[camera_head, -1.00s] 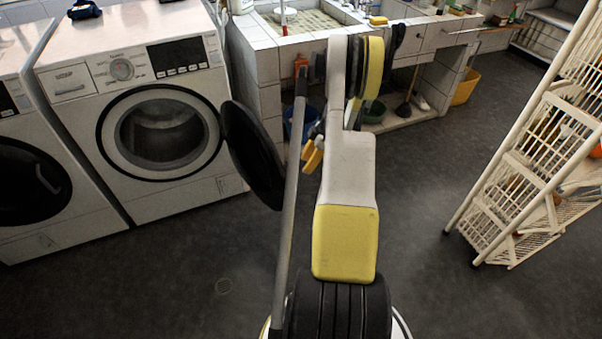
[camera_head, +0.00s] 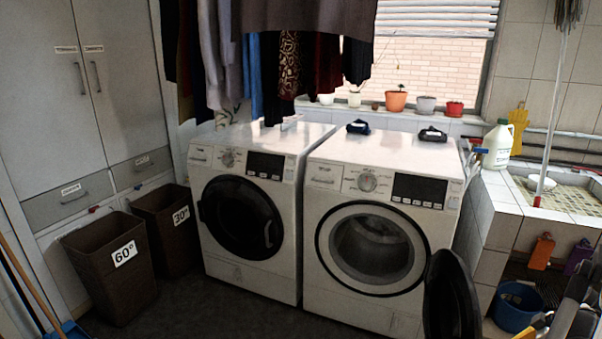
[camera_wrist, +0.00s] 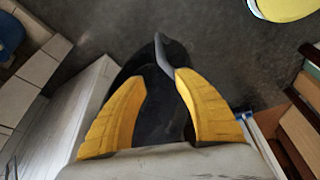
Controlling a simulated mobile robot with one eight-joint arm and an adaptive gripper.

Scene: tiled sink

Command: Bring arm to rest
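My gripper (camera_wrist: 161,76) shows in the wrist view with its two yellow fingers apart. A dark rounded shape with a grey pointed edge shows behind and between the fingertips; it looks like the open washer door, and I cannot tell whether a finger touches it. In the head view only part of my arm (camera_head: 572,308) shows at the lower right corner, and the gripper is not clear there. The right washing machine (camera_head: 375,240) has its round black door (camera_head: 450,300) swung open, near my arm.
The left washing machine (camera_head: 245,215) is shut. Two brown laundry baskets (camera_head: 110,265) stand by the cabinet (camera_head: 90,90). The tiled sink (camera_head: 505,200) is at the right, with a blue bucket (camera_head: 517,306) below. Dark floor (camera_head: 205,310) lies clear in front of the machines.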

